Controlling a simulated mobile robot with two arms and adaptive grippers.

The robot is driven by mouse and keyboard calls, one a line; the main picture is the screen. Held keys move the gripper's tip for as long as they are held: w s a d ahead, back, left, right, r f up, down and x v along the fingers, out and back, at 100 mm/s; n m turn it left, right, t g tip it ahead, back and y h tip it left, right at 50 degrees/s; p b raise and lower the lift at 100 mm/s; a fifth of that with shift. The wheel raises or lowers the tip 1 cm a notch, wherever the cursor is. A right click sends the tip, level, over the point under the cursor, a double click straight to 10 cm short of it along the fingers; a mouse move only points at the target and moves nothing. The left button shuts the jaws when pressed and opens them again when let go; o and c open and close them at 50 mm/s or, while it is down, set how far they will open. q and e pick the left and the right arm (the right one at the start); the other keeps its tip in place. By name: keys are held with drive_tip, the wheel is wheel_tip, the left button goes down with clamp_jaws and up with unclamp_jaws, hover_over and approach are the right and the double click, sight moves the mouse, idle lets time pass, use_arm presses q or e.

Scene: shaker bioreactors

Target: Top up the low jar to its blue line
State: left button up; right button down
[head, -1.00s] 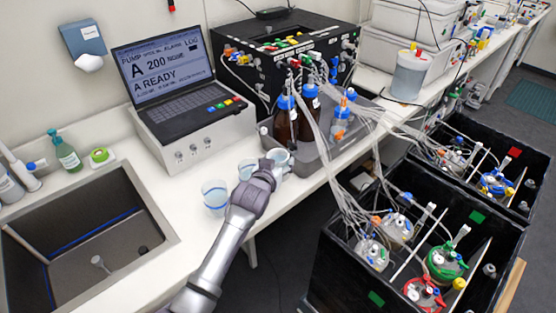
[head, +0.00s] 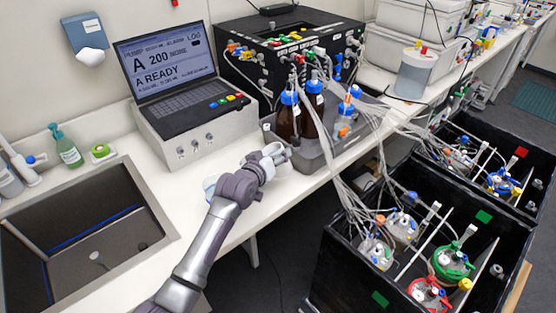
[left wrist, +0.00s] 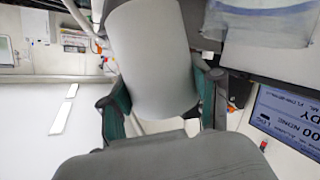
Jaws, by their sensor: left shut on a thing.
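My left gripper (head: 268,160) is shut on a pale cup (left wrist: 150,60), which fills the middle of the left wrist view between the two fingers. In the head view the held cup is small and partly covered by the gripper, in front of the bottle tray. Its contents and any line on it cannot be seen. Another clear jar (head: 209,184) stands on the bench, mostly hidden behind my left arm. The laptop (head: 165,60) shows "A 200" and "A READY". My right gripper is not in view.
Brown bottles (head: 288,122) with blue caps stand in a grey tray (head: 345,145), with tubes running from the black pump box (head: 240,65). A sink (head: 85,240) is at the left. Black bins (head: 330,270) with tubed vessels are at the right.

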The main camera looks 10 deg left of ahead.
use_arm(q)
drive_tip(key=shift+w+a+r+n, duration=0.1)
drive_tip(key=shift+a+r+n, duration=0.15)
drive_tip(key=shift+r, duration=0.2)
drive_tip(key=shift+a+r+n, duration=0.15)
drive_tip(key=shift+a+r, duration=0.05)
drive_tip(key=shift+r, duration=0.2)
drive_tip(key=shift+a+n+h, duration=0.1)
drive_tip(key=shift+n+h, duration=0.2)
drive_tip(key=shift+a+f+n+h, duration=0.1)
drive_tip(key=shift+n+h, duration=0.3)
drive_tip(key=shift+n, duration=0.3)
drive_tip(key=shift+n, duration=0.4)
drive_tip(key=shift+f+n+h+b, duration=0.1)
drive_tip(key=shift+n+h+b, duration=0.2)
drive_tip(key=shift+n+b, duration=0.15)
drive_tip(key=shift+t, duration=0.3)
drive_tip(key=shift+a+n, duration=0.1)
drive_tip(key=shift+n, duration=0.15)
